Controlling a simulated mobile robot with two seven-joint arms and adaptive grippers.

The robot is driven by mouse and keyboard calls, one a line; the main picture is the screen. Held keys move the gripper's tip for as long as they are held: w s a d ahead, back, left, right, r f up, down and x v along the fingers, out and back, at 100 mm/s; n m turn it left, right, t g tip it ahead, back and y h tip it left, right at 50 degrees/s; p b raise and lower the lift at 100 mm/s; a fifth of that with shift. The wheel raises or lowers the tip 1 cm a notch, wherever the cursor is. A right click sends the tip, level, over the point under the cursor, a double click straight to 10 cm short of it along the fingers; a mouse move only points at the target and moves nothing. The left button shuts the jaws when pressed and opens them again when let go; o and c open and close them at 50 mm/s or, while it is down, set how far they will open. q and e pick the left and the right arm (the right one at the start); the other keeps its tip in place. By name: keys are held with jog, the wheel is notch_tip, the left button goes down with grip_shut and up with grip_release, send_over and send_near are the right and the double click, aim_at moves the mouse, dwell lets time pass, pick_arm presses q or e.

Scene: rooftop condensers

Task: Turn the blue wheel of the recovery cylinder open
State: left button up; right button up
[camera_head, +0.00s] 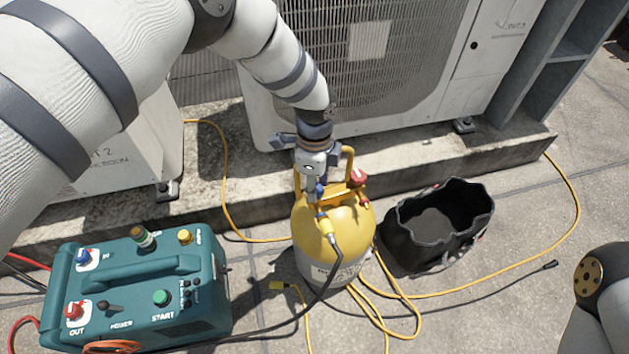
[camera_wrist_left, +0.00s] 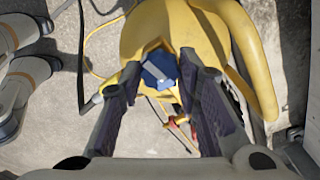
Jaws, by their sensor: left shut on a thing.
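The recovery cylinder (camera_head: 345,232) stands upright on the ground, with a yellow top and a pale lower body. Its blue wheel (camera_wrist_left: 159,69) shows between my left gripper's fingertips in the left wrist view; in the head view only a bit of blue shows under the gripper. My left gripper (camera_head: 315,186) comes down from above and is shut on the blue wheel, one finger at each side. A red wheel (camera_head: 357,177) sits on the cylinder's right side. My right gripper is not in view; part of my right arm shows at the lower right.
A teal recovery machine (camera_head: 140,285) with knobs stands left of the cylinder. A black open bag (camera_head: 437,225) stands to its right. Yellow and black hoses lie around the cylinder. Condenser units (camera_head: 380,60) stand behind on a concrete ledge (camera_head: 240,195).

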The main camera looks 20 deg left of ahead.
pick_arm(q)
jog(key=n, duration=0.3)
jog(key=shift+n, duration=0.4)
jog(key=n, duration=0.3)
jog(key=shift+n+p, duration=0.3)
jog(key=shift+p, duration=0.1)
jog(key=n, duration=0.6)
jog(key=shift+n, duration=0.4)
jog(key=o, duration=1.1)
jog(key=shift+o, duration=0.2)
jog(key=shift+r, duration=0.1)
